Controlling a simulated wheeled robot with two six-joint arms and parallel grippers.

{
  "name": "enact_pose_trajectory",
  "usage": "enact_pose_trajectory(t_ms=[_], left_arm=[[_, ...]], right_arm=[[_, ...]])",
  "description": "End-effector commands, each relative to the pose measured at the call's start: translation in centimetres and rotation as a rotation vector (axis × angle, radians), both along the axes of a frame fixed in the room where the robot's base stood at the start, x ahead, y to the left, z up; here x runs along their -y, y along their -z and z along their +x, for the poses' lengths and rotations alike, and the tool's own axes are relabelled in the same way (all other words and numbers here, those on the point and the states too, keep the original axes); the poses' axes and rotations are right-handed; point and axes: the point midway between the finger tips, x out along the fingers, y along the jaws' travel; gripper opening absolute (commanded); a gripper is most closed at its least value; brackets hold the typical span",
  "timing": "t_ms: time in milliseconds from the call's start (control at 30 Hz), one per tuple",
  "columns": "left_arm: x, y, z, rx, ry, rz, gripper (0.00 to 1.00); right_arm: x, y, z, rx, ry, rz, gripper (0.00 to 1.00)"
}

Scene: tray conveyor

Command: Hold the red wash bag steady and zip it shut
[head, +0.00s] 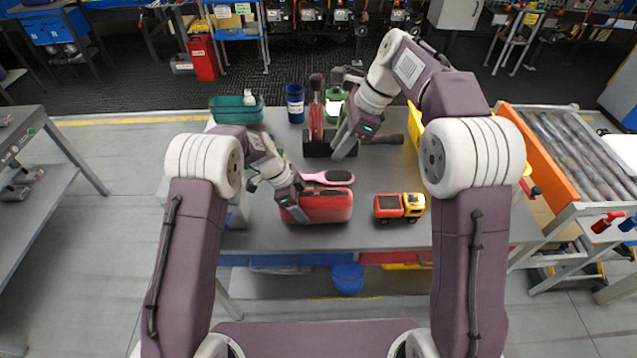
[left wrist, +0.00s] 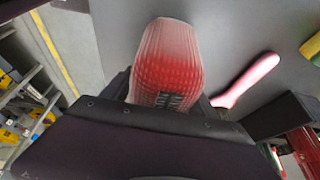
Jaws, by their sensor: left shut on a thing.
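The red wash bag (head: 327,207) lies on the table near its front edge. My left gripper (head: 277,201) is shut on the bag's left end. In the left wrist view the bag (left wrist: 166,62) shows ribbed red and pale between the dark fingers. The zip and its pull cannot be made out in either view. My right gripper (head: 343,112) is open, apart from the bag, farther back near the black holder and the green bottle. Nothing shows held in it.
A pink brush (head: 328,177) lies just behind the bag. A toy truck (head: 400,206) stands to its right. Table between bag and truck is clear.

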Motion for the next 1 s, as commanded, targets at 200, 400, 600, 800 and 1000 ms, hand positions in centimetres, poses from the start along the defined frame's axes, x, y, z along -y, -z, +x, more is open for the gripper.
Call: enact_pose_trajectory(t_ms=[200, 400, 600, 800, 1000], left_arm=[[0.0, 0.0, 0.0, 0.0, 0.0, 0.0, 0.07], [0.0, 0.0, 0.0, 0.0, 0.0, 0.0, 0.07], [0.0, 0.0, 0.0, 0.0, 0.0, 0.0, 0.07], [0.0, 0.0, 0.0, 0.0, 0.0, 0.0, 0.07], [0.0, 0.0, 0.0, 0.0, 0.0, 0.0, 0.07]], right_arm=[[-0.4, 2.2, 0.1, -0.042, -0.01, -0.005, 0.25], [-1.3, 4.5, 0.0, -0.045, -0.012, -0.007, 0.25], [-3.2, 9.1, -0.1, -0.045, -0.012, -0.007, 0.25], [-4.5, 12.3, 0.0, -0.042, -0.012, -0.007, 0.25], [-4.9, 13.3, 0.1, -0.039, -0.011, -0.006, 0.25]])
